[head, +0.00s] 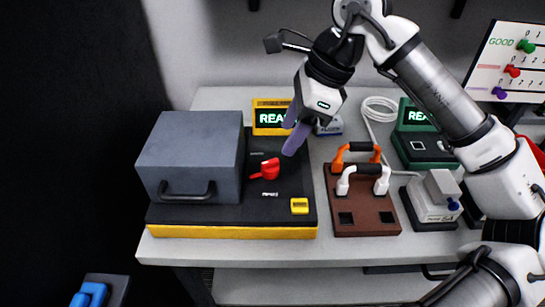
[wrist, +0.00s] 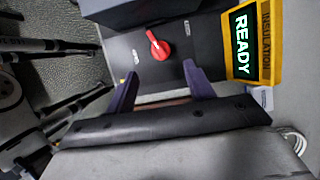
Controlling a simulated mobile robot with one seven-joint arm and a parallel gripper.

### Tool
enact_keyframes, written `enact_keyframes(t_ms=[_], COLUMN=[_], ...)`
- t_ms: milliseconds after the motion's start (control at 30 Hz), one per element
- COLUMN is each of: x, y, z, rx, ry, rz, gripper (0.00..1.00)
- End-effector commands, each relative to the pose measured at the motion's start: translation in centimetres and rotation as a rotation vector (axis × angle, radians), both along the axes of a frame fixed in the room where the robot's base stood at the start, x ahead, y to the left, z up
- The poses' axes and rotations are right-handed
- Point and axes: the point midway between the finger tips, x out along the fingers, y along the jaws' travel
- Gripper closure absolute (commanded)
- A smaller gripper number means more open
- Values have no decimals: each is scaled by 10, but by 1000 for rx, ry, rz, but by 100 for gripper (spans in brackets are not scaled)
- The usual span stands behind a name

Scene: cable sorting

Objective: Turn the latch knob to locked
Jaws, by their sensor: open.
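The red latch knob (head: 266,169) sits on the black top panel of the yellow-based tester (head: 235,231), just right of the grey lidded box (head: 190,157). Its pointer is turned at an angle on the panel. The knob also shows near the top middle of the wrist view (wrist: 158,45). My gripper (head: 292,140) is above and to the right of the knob, apart from it. Its two purple fingers are spread and empty in the wrist view (wrist: 160,82), with the knob beyond their tips. The small labels by the knob are too small to read surely.
A display reading READY (wrist: 242,45) stands behind the panel. A yellow button (head: 299,206) is at the panel's front right. A brown board (head: 362,215) with orange and white handles stands to the right, near a white adapter (head: 436,194). A cable coil (head: 378,107) lies behind.

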Motion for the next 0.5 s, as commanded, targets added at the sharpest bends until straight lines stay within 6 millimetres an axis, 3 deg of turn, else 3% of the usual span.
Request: enact_keyframes(t_ms=[300,500], x=[0,0], y=[24,32], z=[-58,-75], rx=[1,1], ry=[2,0], rz=[1,0], gripper=[47,47])
